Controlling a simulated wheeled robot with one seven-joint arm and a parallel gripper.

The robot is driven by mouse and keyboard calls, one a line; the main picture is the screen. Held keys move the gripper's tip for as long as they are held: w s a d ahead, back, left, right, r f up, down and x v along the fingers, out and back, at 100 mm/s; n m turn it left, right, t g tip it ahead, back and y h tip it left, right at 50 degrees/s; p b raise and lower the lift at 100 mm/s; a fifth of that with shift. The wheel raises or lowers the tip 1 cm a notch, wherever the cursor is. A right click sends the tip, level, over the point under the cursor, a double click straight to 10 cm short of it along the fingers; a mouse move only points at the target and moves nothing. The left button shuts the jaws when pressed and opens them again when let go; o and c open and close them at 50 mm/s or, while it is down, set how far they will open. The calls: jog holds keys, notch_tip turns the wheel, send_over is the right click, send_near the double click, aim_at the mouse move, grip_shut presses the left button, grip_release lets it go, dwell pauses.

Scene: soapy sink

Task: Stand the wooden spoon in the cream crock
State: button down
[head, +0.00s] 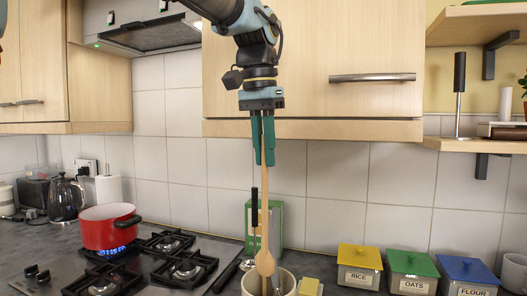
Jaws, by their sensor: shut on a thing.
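My gripper (264,160) points straight down and is shut on the upper part of the wooden spoon (272,200). The spoon hangs upright, its long shaft running down to the cream crock (284,285) at the bottom of the view. A rounded wooden head (265,262) shows just above the crock's mouth, with a thin wooden stem below it. I cannot tell whether this head belongs to the held spoon or to another utensil. The crock's lower part is cut off by the frame, and its inside is mostly hidden.
A black-handled utensil (254,208) rises close left of the spoon. A green box (276,222) stands behind. A yellow block (309,286) and lidded tins (360,265) are to the right. A red pot (108,230) sits over a lit burner at left. Wall cupboards (310,80) hang behind my gripper.

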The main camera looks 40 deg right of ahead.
jog(key=shift+f+b, duration=3.7)
jog(key=shift+f, duration=2.3)
jog(key=shift+f+b, duration=0.95)
jog(key=shift+f, duration=0.8)
grip_release()
